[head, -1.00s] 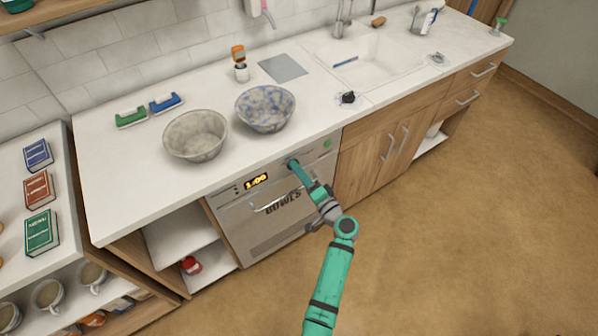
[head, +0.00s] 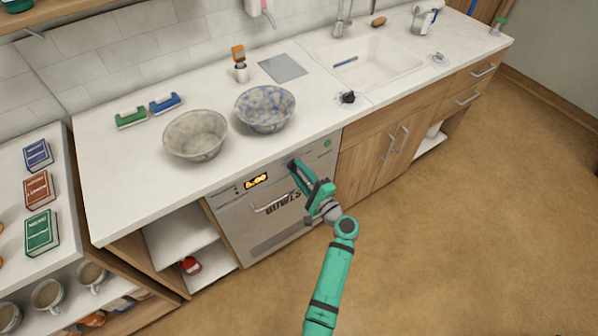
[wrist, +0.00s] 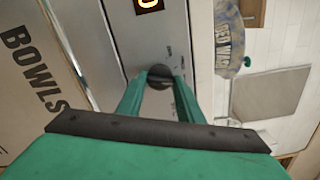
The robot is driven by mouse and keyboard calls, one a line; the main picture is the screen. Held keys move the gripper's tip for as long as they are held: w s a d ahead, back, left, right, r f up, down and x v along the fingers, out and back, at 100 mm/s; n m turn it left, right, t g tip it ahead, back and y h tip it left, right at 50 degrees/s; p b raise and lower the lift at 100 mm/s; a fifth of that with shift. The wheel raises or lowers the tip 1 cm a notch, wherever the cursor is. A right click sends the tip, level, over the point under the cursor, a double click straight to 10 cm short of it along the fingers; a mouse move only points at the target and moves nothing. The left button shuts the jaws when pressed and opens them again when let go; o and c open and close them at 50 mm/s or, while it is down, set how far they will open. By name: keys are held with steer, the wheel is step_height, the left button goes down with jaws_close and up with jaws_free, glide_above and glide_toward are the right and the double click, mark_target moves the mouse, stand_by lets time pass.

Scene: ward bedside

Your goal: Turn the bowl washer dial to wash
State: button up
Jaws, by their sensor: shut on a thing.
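The bowl washer (head: 262,237) is a grey-fronted machine under the counter, marked BOWLS, with a lit orange display (head: 256,181) on its top panel. Its dial (wrist: 160,76) is a dark round knob on that panel, seen in the wrist view between my fingertips. My gripper (head: 293,165) reaches the panel from the front and is shut on the dial, one green finger on each side. In the head view my gripper mostly hides the dial. The dial's pointer and the labels around it are too small to read.
A grey speckled bowl (head: 195,137) and a blue-patterned bowl (head: 265,109) stand on the counter (head: 120,195) above the washer. The washer's handle (head: 272,203) sticks out below the panel. A green button (head: 327,143) is to the dial's right. The floor in front is clear.

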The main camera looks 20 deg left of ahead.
stand_by(0.4)
steer(key=o, duration=1.1)
steer(key=shift+c, duration=0.2)
steer(key=shift+s+d, duration=0.1)
steer(key=shift+d, duration=0.05)
steer(key=v, duration=1)
steer(key=shift+s+d, duration=0.2)
